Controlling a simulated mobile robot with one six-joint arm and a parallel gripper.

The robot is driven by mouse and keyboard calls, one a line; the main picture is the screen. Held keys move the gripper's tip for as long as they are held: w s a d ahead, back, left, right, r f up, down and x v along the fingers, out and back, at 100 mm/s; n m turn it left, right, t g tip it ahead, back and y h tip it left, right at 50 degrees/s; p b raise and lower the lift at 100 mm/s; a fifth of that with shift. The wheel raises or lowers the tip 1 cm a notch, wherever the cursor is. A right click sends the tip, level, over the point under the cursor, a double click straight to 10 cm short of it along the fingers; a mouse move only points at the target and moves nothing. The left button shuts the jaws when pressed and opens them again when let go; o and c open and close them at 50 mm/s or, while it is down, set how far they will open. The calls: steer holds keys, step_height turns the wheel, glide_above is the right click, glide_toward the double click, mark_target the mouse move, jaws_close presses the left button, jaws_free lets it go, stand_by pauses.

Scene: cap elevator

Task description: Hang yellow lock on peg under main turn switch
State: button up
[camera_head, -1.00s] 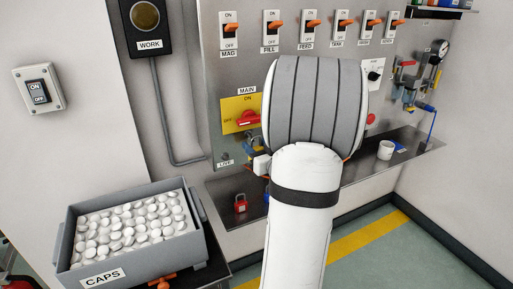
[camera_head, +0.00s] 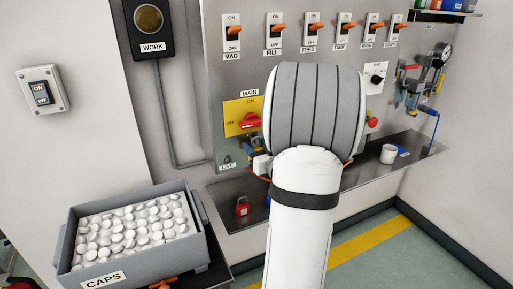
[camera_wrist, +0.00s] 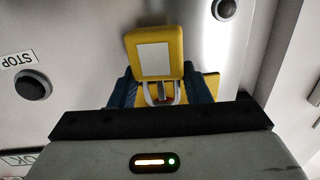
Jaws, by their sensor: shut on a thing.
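The main turn switch (camera_head: 249,121) is a red knob on a yellow plate, left of my arm in the head view. My gripper (camera_head: 253,148) is just below that plate, largely hidden behind my arm. In the wrist view my gripper (camera_wrist: 160,90) has blue fingers shut on the yellow lock (camera_wrist: 155,50). The lock has a blank white label, and its grey shackle shows between the fingers. Part of a yellow plate (camera_wrist: 211,82) shows behind the right finger. I cannot make out the peg, nor whether the shackle touches it.
A red padlock (camera_head: 242,207) stands on the steel shelf (camera_head: 225,190) below the panel. A white cup (camera_head: 388,153) is further right on the shelf. A grey bin of caps (camera_head: 190,250) is at lower left. A row of orange-handled switches (camera_head: 274,30) runs above.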

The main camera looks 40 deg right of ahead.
steer(key=shift+w+f, duration=0.15)
steer(key=shift+w, duration=0.05)
steer(key=shift+w+d+f+b, duration=0.1)
steer(key=shift+w+f+b, duration=0.15)
steer(key=shift+b, duration=0.25)
steer(key=shift+w+f+b, duration=0.1)
steer(key=shift+w+b, duration=0.1)
steer(key=shift+b, duration=0.15)
stand_by(0.6)
steer(key=o, duration=1.1)
steer(key=shift+s, duration=0.1)
steer(key=shift+s+a, duration=0.25)
steer(key=shift+s, duration=1.05)
steer(key=shift+s+a, duration=0.2)
steer(key=shift+s, duration=1.05)
steer(key=shift+s+a, duration=0.25)
steer(key=shift+s, duration=1.05)
